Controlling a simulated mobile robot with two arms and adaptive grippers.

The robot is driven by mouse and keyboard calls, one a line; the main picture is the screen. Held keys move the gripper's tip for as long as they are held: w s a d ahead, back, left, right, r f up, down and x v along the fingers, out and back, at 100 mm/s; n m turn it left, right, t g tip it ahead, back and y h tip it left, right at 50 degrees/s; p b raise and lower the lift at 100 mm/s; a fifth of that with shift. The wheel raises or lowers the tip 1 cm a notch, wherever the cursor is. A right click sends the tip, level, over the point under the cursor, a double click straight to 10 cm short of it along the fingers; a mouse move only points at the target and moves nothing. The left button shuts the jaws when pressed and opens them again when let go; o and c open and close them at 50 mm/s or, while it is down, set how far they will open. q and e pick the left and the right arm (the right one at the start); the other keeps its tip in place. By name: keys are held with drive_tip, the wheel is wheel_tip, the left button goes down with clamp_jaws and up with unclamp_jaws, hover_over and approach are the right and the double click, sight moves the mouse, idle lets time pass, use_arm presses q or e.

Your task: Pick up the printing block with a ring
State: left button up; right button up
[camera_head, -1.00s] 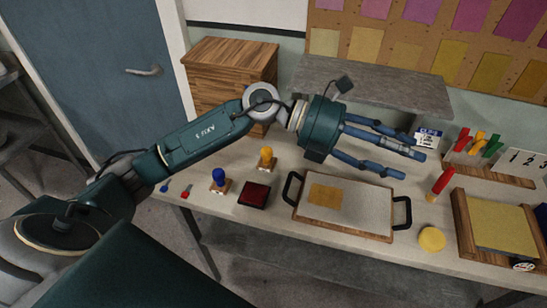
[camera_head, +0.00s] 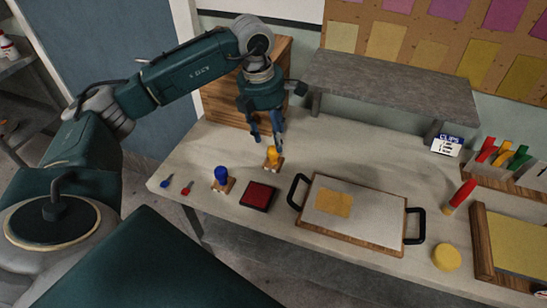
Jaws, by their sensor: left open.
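Two small wooden printing blocks stand on the table. One has a yellow knob (camera_head: 272,154) and the other, to its left and nearer, has a blue knob (camera_head: 221,174). I cannot make out a ring on either from here. My left gripper (camera_head: 268,142) points down with its fingers apart, just above or behind the yellow-knobbed block, holding nothing. I cannot tell whether its fingertips touch that block. My right gripper is out of view.
A dark red ink pad (camera_head: 258,196) lies near the blocks, with a tray with black handles (camera_head: 374,229) to its right. Small blue and red items (camera_head: 187,187) lie at the left. A wooden cabinet (camera_head: 221,103) and grey shelf (camera_head: 390,82) stand behind.

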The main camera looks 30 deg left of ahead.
sight(273, 148)
use_arm(q)
drive_tip(key=shift+s+d+f+p, duration=0.1)
drive_tip(key=shift+s+f+p, duration=0.05)
drive_tip(key=shift+f+p, duration=0.2)
drive_tip(key=f, duration=0.1)
drive_tip(key=f+p, duration=0.1)
drive_tip(key=f, duration=0.1)
drive_tip(key=shift+s+d+f, duration=0.15)
drive_tip(key=shift+d+f, duration=0.1)
drive_tip(key=shift+f, duration=0.05)
drive_tip(key=shift+f+p, duration=0.3)
drive_tip(key=shift+f, duration=0.15)
drive_tip(key=shift+w, duration=0.2)
clamp_jaws()
